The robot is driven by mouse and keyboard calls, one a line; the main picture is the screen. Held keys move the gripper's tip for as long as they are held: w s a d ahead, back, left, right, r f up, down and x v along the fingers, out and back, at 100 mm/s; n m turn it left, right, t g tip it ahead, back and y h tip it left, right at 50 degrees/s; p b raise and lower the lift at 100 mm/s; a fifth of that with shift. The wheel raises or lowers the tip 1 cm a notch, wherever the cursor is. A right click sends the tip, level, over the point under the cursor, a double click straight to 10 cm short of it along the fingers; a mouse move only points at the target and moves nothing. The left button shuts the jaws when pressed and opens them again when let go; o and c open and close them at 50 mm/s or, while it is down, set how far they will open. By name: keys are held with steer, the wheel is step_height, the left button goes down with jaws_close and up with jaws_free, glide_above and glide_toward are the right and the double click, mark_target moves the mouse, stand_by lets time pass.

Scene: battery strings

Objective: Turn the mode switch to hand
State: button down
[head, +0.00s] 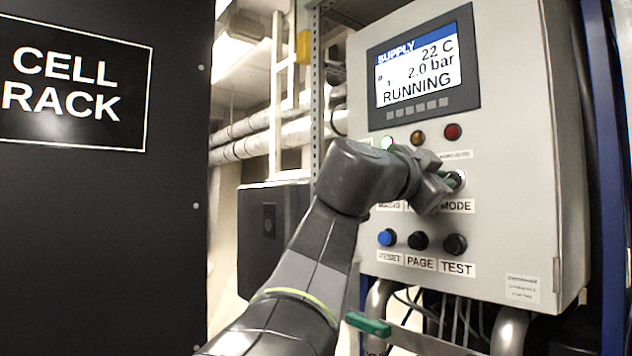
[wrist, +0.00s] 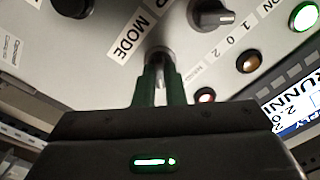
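The mode switch (head: 458,178) is on the right of the grey control panel, above its MODE label (head: 457,206). In the wrist view the switch (wrist: 159,53) is straight ahead of my gripper (wrist: 160,75). The two green fingers are close together, one on each side of the switch's handle, and seem closed on it. In the head view my gripper (head: 446,180) reaches the switch from the left and partly covers it. The small position label (head: 455,154) above the switch is too small to read, so which mode it points to cannot be told.
Another rotary switch (wrist: 212,16) marked 1 0 2 sits beside it. Lamps and a display (head: 424,66) reading RUNNING are above. A blue RESET button (head: 386,238), PAGE button (head: 418,240) and TEST button (head: 455,244) are below. A black cell rack (head: 100,230) stands left.

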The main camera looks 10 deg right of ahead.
steer(key=shift+f, duration=0.1)
stand_by(0.3)
steer(key=shift+s+n+b, duration=0.1)
steer(key=shift+n+b, duration=0.8)
steer(key=shift+n, duration=8)
steer(key=c, duration=1.5)
jaws_free()
